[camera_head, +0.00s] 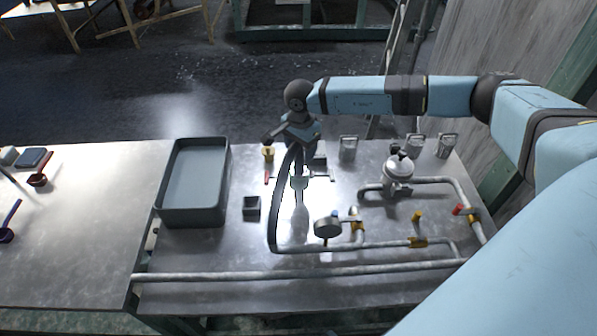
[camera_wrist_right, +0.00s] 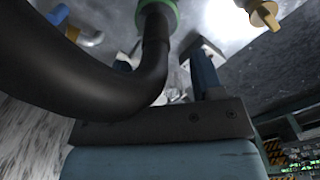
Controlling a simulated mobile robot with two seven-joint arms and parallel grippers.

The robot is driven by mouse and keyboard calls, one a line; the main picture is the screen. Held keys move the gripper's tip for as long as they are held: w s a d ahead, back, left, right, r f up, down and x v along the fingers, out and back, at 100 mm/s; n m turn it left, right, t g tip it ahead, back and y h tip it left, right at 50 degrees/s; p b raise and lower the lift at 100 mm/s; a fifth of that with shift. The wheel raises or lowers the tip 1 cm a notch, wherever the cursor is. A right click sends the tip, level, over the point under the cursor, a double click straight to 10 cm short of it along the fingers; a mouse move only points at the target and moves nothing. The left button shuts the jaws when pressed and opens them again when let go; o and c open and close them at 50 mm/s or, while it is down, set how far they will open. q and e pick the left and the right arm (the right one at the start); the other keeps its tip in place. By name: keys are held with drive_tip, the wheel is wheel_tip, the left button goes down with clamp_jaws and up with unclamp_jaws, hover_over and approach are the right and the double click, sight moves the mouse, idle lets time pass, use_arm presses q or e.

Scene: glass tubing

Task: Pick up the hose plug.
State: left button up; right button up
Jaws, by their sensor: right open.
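A thick black hose (camera_head: 277,205) rises from the pipework in an arc up to my right gripper. In the right wrist view the hose (camera_wrist_right: 120,85) bends close to the camera and ends upward in a green collar (camera_wrist_right: 157,13), perhaps the hose plug; its tip is cut off by the frame edge. My right gripper (camera_head: 300,172) points down over the table. In the wrist view the open gripper (camera_wrist_right: 165,55) has one finger clear on the right; the other is mostly hidden behind the hose. I cannot tell whether the fingers touch the hose. My left gripper is out of view.
A grey tray (camera_head: 224,205) stands left of the gripper, with a small dark box (camera_head: 251,205) between. A gauge (camera_head: 327,228), a regulator (camera_head: 398,170) and pipes (camera_head: 310,271) occupy the front and right. Metal cups (camera_head: 348,148) stand at the back.

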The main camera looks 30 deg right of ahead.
sight(299, 158)
drive_tip(key=shift+s+a+f, duration=0.15)
drive_tip(key=shift+a+f, duration=0.05)
drive_tip(key=shift+f, duration=1.3)
drive_tip(key=shift+s+a+f, duration=0.1)
drive_tip(key=shift+a+f, duration=0.05)
drive_tip(key=shift+f, duration=1.3)
drive_tip(key=c, duration=1.1)
drive_tip(key=shift+r, duration=0.1)
